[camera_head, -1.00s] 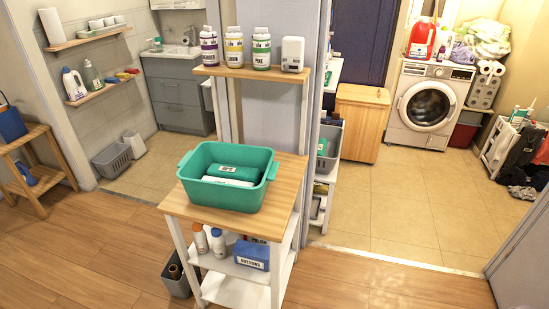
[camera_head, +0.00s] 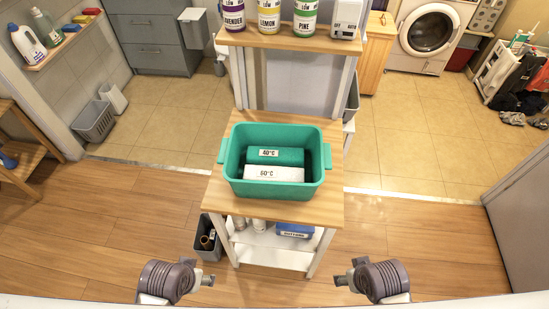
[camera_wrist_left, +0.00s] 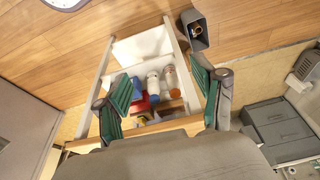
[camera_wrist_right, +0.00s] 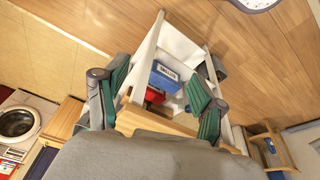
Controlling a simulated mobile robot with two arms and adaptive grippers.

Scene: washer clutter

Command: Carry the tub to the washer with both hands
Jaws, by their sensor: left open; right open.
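The green tub (camera_head: 272,190) sits upright on the wooden top of a small white-legged cart (camera_head: 322,203). Its short handles stick out to the left and right. Inside lie a green pack (camera_head: 289,156) marked 40°C and a white pack (camera_head: 272,174) marked 60°C. My left gripper (camera_head: 207,280) and my right gripper (camera_head: 341,281) are low in front of the cart, one to each side, apart from the tub. Both show spread fingers and hold nothing in the left wrist view (camera_wrist_left: 160,92) and right wrist view (camera_wrist_right: 160,92). The white washer (camera_head: 428,38) stands at the back right.
A shelf (camera_head: 290,42) with several bottles rises right behind the cart. A grey bin (camera_head: 208,240) is at the cart's lower left. A wooden cabinet (camera_head: 374,55) stands left of the washer. A grey panel (camera_head: 520,210) bounds the right. Tiled floor (camera_head: 420,140) before the washer is clear.

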